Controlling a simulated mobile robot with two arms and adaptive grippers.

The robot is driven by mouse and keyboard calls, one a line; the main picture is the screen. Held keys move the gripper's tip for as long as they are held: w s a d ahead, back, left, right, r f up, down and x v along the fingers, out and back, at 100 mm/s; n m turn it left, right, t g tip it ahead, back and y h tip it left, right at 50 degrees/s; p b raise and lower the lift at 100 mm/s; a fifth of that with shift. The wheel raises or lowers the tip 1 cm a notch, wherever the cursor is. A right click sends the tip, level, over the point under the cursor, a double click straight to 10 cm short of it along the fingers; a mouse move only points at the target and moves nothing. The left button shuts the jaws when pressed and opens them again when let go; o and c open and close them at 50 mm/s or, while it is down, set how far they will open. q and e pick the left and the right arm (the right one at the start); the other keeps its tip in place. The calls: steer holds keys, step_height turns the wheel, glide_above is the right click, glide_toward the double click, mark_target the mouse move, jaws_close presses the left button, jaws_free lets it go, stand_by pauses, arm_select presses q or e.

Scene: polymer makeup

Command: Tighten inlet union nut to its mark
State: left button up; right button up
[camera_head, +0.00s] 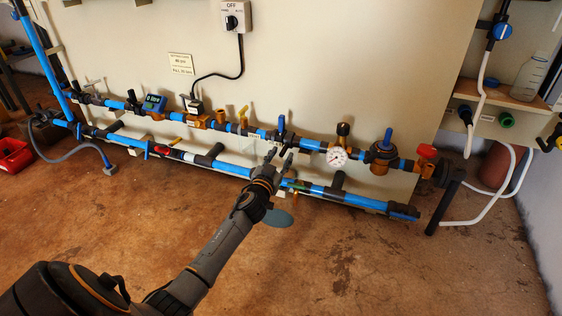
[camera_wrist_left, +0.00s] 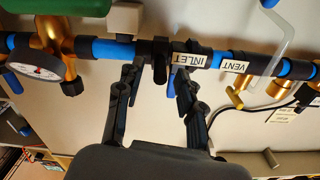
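In the left wrist view a black fitting (camera_wrist_left: 160,58), which looks like the inlet union nut, sits on the blue pipe beside the INLET label (camera_wrist_left: 190,60). A blue lever (camera_wrist_left: 171,83) shows next to it. My left gripper (camera_wrist_left: 158,84) is open, with a finger on each side of the fitting's lower end. I see nothing held between the fingers, and I cannot tell whether either touches the fitting. In the head view my left gripper (camera_head: 279,157) is just in front of the upper pipe, below the blue lever (camera_head: 281,124). The nut's mark is not readable. My right gripper is not in view.
A pressure gauge (camera_head: 337,156) and a brown valve body (camera_head: 380,157) stand to the right on the pipe. Yellow vent valve (camera_head: 243,117) and blue meter (camera_head: 154,103) are to the left. A lower blue pipe (camera_head: 335,193) runs close below my gripper.

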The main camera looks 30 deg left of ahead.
arm_select(q)
steer(key=shift+w+a, duration=0.15)
steer(key=shift+w, duration=0.25)
steer(key=shift+c, duration=0.4)
jaws_close()
steer(key=shift+r, duration=0.1)
